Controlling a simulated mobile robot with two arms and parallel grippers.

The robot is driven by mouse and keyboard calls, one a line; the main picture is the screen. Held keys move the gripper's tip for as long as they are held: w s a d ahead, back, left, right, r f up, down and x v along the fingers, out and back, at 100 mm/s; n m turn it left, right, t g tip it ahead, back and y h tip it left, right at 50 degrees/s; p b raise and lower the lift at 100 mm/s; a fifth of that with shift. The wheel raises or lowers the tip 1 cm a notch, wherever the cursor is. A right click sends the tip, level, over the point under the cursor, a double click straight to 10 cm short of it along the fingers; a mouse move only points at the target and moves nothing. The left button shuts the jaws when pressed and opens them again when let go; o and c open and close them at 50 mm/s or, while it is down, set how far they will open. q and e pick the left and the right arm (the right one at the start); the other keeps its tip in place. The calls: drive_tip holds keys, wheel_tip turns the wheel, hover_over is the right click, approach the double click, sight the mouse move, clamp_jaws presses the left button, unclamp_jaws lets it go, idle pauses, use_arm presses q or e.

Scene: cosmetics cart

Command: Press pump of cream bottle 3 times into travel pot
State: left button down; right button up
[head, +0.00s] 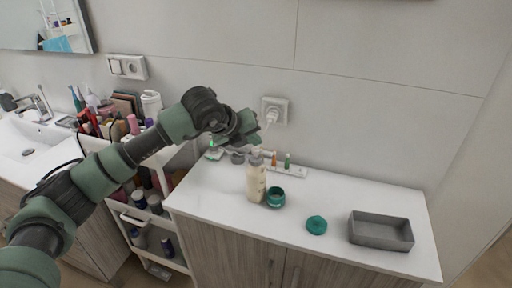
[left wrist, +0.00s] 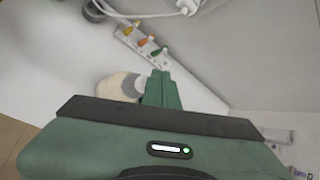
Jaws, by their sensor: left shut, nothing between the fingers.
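The cream bottle (head: 256,184), pale with a pump on top, stands upright on the white counter. The open green travel pot (head: 275,198) sits right beside it, and a green lid (head: 316,225) lies further right. My left gripper (head: 255,143) is shut and empty, just above the bottle's pump. In the left wrist view the shut fingers (left wrist: 161,88) are beside the bottle (left wrist: 117,88) and partly cover its pump head. I cannot tell whether they touch the pump. The pot is hidden in that view. My right gripper is not in view.
A grey tray (head: 380,231) stands at the right of the counter. A crowded cart (head: 150,215) and sink (head: 30,150) are left. The counter's front is clear.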

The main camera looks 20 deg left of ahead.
sight(254, 150)
use_arm(q)
drive_tip(key=shift+r, duration=0.3)
drive_tip(key=shift+r+p, duration=1)
drive_tip(key=shift+r, duration=1.5)
idle(0.8)
